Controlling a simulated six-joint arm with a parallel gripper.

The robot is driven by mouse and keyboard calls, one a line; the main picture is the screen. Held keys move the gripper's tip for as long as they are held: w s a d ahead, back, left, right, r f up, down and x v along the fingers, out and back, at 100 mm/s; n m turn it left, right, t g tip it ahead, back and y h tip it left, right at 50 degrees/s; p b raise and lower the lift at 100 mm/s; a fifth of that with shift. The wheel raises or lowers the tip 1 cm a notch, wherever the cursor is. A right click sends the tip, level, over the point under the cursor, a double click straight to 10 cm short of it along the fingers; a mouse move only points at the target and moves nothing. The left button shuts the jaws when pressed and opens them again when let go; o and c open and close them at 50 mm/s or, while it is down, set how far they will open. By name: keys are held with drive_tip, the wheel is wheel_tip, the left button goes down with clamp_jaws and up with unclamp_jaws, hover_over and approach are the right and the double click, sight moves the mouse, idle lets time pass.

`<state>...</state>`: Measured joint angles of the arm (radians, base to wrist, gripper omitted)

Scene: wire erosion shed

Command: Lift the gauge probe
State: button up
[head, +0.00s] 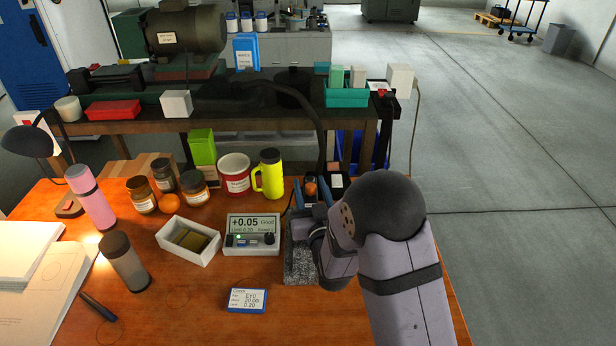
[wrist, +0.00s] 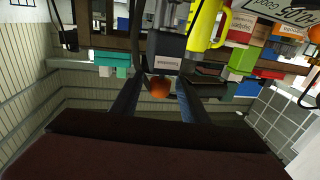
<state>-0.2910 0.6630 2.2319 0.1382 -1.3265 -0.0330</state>
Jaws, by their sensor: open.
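My gripper (head: 310,184) is beyond the dark arm links at the right of the table, its two blue fingers pointing away. It is open. Between the fingers is a small orange, rounded part (head: 310,190), seemingly on a dark body. In the wrist view my gripper (wrist: 160,82) has a finger on each side of this orange part (wrist: 160,89), with gaps visible. It may belong to the gauge probe, but I cannot tell. The gauge readout (head: 252,222) shows +0.05. A grey speckled block (head: 300,268) is partly hidden under my arm.
A yellow mug (head: 269,174) and a red-and-white tin (head: 234,178) stand left of the gripper. A white open box (head: 188,250) and a blue-and-white labelled block (head: 247,300) are on the table. The table's front middle is mostly clear.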

sight(308, 179)
drive_tip(key=shift+w+a+p, duration=0.15)
drive_tip(key=shift+w+p, duration=0.05)
drive_tip(key=shift+w, duration=0.65)
drive_tip(key=shift+w+a+p, duration=0.1)
drive_tip(key=shift+w+p, duration=0.05)
drive_tip(key=shift+w, duration=0.7)
